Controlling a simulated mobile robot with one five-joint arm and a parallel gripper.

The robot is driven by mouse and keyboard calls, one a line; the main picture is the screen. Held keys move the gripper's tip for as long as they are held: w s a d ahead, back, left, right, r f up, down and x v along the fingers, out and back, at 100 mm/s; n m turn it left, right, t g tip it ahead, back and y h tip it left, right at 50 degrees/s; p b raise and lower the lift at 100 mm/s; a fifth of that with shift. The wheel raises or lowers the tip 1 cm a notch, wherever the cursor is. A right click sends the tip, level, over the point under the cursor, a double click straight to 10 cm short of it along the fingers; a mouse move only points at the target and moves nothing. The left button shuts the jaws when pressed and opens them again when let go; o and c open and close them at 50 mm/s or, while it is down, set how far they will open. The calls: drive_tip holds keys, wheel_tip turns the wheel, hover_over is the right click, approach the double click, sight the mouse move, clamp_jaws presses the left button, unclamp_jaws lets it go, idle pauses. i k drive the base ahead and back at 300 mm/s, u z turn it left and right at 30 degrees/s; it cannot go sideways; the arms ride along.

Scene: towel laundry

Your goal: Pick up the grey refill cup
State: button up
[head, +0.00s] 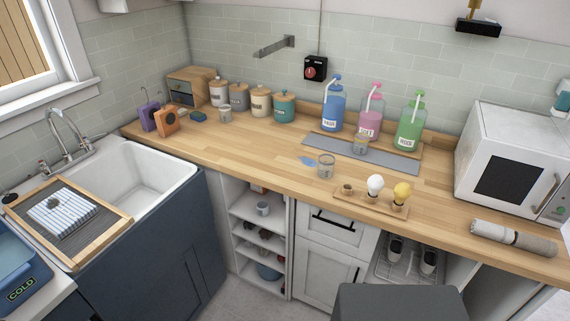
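Several small greyish cups are in the head view, and I cannot tell for sure which one is the grey refill cup. A second cup (325,167) stands on the wooden counter left of the mat, beside a small blue patch. A third cup (225,115) stands farther back left, in front of the lidded canisters. Another small cup (262,209) is on the open shelf below the counter. My gripper is not in view.
Blue, pink and green pump bottles (369,124) stand behind the mat. A wooden holder (371,202) with bulbs sits near the counter's front edge. A microwave (512,165) and a rolled towel (500,234) are at right. The sink (150,178) is at left.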

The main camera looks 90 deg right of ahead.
sight(325, 169)
drive_tip(key=u, duration=0.05)
drive_tip(key=k, duration=1.7)
drive_tip(key=z, duration=0.35)
drive_tip(key=i, duration=1.05)
drive_tip(key=u, duration=0.05)
